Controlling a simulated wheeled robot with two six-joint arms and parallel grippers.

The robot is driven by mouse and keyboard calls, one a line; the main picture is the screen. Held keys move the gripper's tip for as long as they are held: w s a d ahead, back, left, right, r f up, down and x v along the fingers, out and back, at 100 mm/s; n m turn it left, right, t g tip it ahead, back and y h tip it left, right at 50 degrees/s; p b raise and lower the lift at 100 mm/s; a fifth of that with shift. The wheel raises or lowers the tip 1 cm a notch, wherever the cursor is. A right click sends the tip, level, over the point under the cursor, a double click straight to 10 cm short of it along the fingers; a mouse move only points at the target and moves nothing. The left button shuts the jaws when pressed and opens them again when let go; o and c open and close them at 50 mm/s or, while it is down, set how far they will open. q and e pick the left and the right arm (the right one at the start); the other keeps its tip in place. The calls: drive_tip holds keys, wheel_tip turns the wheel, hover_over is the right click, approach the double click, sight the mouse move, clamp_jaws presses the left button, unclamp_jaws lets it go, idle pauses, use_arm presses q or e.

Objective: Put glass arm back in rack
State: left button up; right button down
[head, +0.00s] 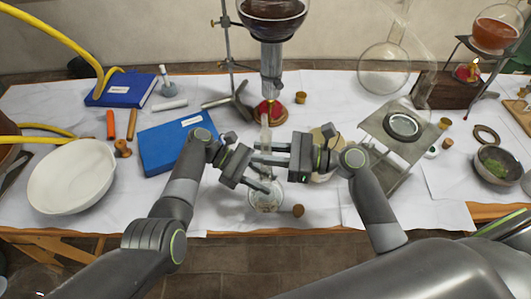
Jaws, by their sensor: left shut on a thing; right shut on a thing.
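A clear glass vessel with a round lower part (266,198) is at the front middle of the table, below my grippers. A narrow clear tube, which looks like the glass arm (264,128), rises upright above it. My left gripper (267,178) is the lower one and is shut around the upper part of the glass vessel. My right gripper (263,153) comes in from the right just above and is shut on the glass arm. The fingers hide where tube and vessel meet, so I cannot tell whether they are joined. I cannot make out a rack for certain.
A blue book (165,145) and a white bowl (72,177) lie to the left. A large dark-liquid flask (272,10) stands behind. A metal stand (382,127) is on the right. A small cork (298,210) lies near the front edge.

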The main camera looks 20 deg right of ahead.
drive_tip(key=shift+r, duration=0.95)
use_arm(q)
drive_tip(key=o, duration=1)
